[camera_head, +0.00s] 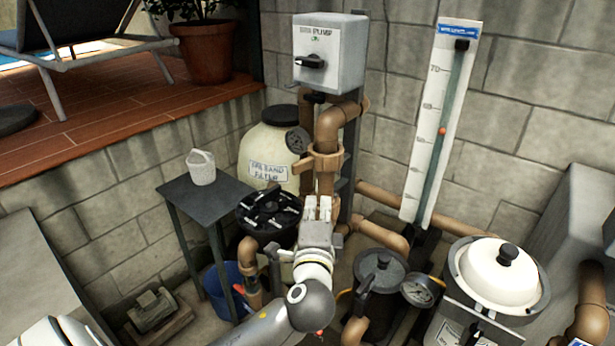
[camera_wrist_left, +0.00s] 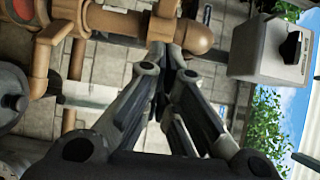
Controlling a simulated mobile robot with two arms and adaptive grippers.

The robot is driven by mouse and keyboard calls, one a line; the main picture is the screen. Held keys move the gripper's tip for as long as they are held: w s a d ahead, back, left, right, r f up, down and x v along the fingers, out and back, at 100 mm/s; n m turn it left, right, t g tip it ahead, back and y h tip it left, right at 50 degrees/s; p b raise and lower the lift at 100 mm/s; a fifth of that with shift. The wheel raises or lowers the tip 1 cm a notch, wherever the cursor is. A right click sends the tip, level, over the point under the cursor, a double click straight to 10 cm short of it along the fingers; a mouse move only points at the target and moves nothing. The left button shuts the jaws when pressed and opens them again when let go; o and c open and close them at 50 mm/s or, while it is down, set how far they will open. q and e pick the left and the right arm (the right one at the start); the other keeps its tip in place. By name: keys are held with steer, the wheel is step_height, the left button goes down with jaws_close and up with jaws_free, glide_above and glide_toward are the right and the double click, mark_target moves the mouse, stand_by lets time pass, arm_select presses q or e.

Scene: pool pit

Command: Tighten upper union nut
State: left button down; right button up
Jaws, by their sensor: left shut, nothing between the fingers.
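The upper union nut (camera_head: 322,162) is a tan-brown collar with lugs around the vertical brown pipe, below the pipe's upper elbow. My left gripper (camera_head: 319,207) is in front of the pipe and just below the nut in the head view. Its fingers are shut with nothing between them. In the left wrist view the fingertips (camera_wrist_left: 168,54) come together beside the brown pipe (camera_wrist_left: 118,20) and elbow (camera_wrist_left: 197,38). A tan ribbed part at the top edge there looks like the nut (camera_wrist_left: 165,9). I cannot tell whether the fingertips touch anything. My right gripper is not in view.
A grey switch box (camera_head: 330,52) is above the pipe. A pressure gauge (camera_head: 297,140) and a cream filter tank (camera_head: 262,143) are close on the left. A black multi-knob valve head (camera_head: 268,211), a flow-meter board (camera_head: 442,120) and a white-lidded vessel (camera_head: 499,264) surround the work area.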

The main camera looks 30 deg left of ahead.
mark_target(299, 170)
arm_select(q)
steer(key=w+a+p, duration=0.3)
steer(key=w+a, duration=0.4)
steer(key=shift+w+a+p, duration=0.3)
steer(key=shift+a+p, duration=0.05)
steer(key=shift+a+m+t+h, duration=0.5)
steer(key=shift+a+m+h, duration=0.15)
steer(key=shift+h, duration=0.35)
steer(key=shift+a, duration=0.85)
steer(key=shift+d, duration=0.1)
